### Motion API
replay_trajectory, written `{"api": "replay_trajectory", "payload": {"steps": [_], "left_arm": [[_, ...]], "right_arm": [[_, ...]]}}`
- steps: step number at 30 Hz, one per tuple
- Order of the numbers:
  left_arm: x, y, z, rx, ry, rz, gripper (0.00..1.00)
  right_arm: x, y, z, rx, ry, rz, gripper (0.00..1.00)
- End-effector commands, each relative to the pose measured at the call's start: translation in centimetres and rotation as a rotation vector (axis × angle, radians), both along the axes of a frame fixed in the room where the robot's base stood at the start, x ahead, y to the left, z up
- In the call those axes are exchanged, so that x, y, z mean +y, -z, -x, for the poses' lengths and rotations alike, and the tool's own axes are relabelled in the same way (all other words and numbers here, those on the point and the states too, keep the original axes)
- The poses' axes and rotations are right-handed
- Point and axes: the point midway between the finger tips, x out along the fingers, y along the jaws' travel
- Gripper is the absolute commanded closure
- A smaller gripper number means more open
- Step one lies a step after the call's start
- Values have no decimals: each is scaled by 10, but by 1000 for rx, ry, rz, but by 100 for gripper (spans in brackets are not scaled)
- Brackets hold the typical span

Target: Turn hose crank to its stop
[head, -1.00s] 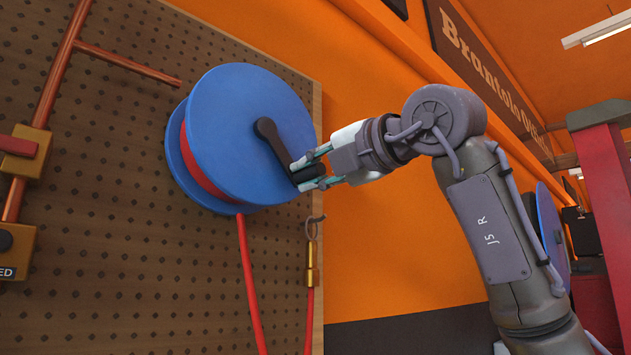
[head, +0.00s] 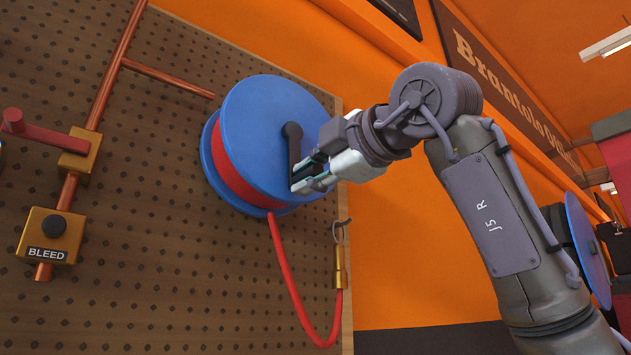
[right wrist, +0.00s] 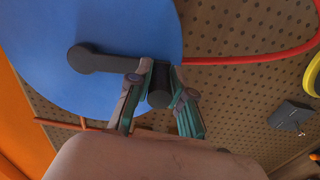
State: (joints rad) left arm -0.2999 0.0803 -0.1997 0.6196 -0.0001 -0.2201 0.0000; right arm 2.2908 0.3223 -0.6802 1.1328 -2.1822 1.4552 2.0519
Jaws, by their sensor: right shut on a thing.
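The blue hose reel (head: 262,125) with red hose wound on it is mounted on the pegboard in the head view. Its dark crank (head: 293,145) runs from the hub down to a black handle at its lower end. My right gripper (head: 314,177) is shut on that crank handle, its fingers on either side. In the right wrist view the crank arm (right wrist: 105,61) reaches across the blue disc (right wrist: 120,20), and the black handle (right wrist: 159,84) sits between the fingers. My left gripper is not in view.
Red hose (head: 287,275) hangs from the reel in a loop to a brass fitting (head: 340,268). To the left are copper pipes, a red lever valve (head: 45,132) and a brass BLEED block (head: 50,236). The orange wall (head: 400,270) is right of the board.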

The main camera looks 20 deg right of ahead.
Motion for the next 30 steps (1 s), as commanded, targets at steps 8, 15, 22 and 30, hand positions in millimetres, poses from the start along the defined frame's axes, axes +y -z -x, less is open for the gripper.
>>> {"api": "replay_trajectory", "payload": {"steps": [8, 15, 22, 30], "left_arm": [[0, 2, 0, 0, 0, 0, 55], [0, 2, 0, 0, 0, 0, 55], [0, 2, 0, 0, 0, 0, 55], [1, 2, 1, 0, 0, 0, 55]], "right_arm": [[7, 4, 1, 6, -6, 11, 100], [7, 4, 1, 7, -8, 12, 100], [6, 3, 1, 6, -7, 9, 55], [4, 2, 2, 3, -4, 6, 55]]}}
